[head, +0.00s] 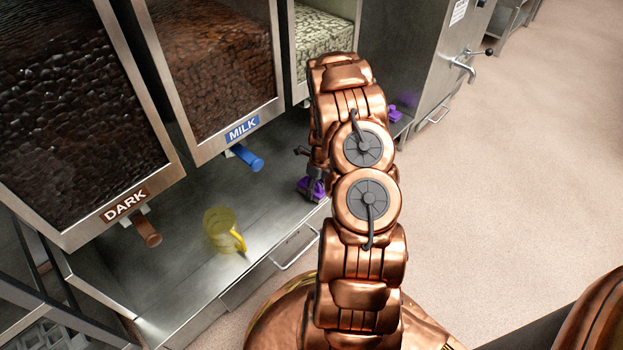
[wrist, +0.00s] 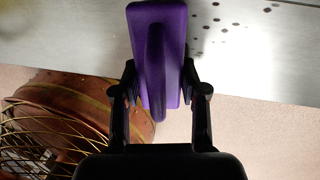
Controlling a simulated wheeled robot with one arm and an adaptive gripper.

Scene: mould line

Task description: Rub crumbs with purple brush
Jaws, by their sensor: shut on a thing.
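The purple brush (wrist: 158,60) is held between the fingers of my gripper (wrist: 160,95), which is shut on it. In the head view the purple brush (head: 311,188) is at or just above the steel counter, near its front edge; whether it touches cannot be told. My gripper (head: 312,172) is partly hidden behind my copper arm there. Dark crumbs (wrist: 230,25) lie scattered on the counter at the upper right of the wrist view, to the right of the brush. The crumbs cannot be made out in the head view.
A clear yellow jug (head: 219,230) stands on the steel counter (head: 180,270) to the left. Dispensers marked DARK (head: 124,206) and MILK (head: 242,130) hang above with spouts. Another purple object (head: 394,114) sits further back, right of my arm. The floor at right is open.

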